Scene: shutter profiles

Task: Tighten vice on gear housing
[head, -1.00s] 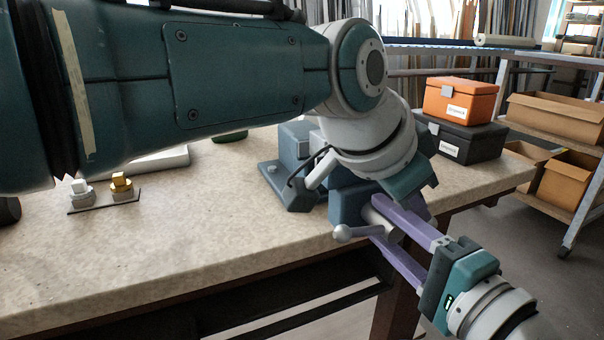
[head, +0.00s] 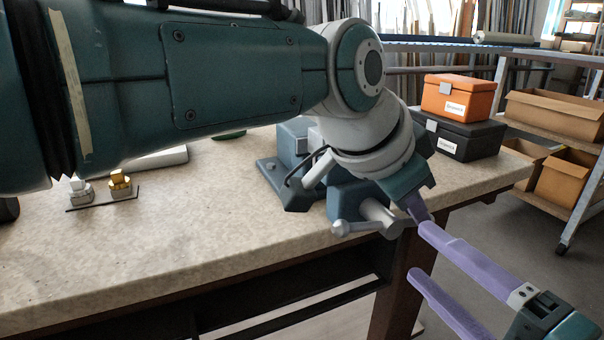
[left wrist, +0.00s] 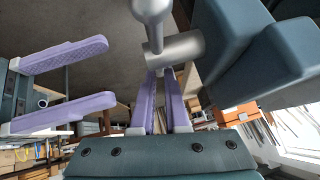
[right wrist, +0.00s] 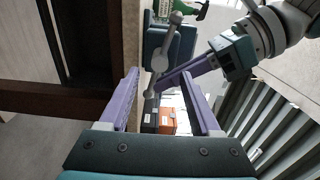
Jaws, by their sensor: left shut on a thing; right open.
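The blue-grey vice (head: 347,203) stands at the bench's front edge, partly behind my left arm. Its grey screw (head: 377,211) and bar handle (head: 362,228) face the front; the handle's ball end points left. The screw (left wrist: 178,50) and handle (right wrist: 160,58) also show in the wrist views. My left gripper (head: 417,211) is shut on the handle near its right end; its purple fingers (left wrist: 161,76) are close together. My right gripper (head: 421,252) is open and empty, in front and to the right of the handle, apart from it. I cannot make out the gear housing clearly.
Orange (head: 455,97) and black (head: 465,137) boxes stand on the bench (head: 200,230) behind the vice. A small plate with a silver and a gold fitting (head: 120,184) lies at left. Cardboard boxes (head: 556,112) fill a shelf at right. The front middle of the bench is clear.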

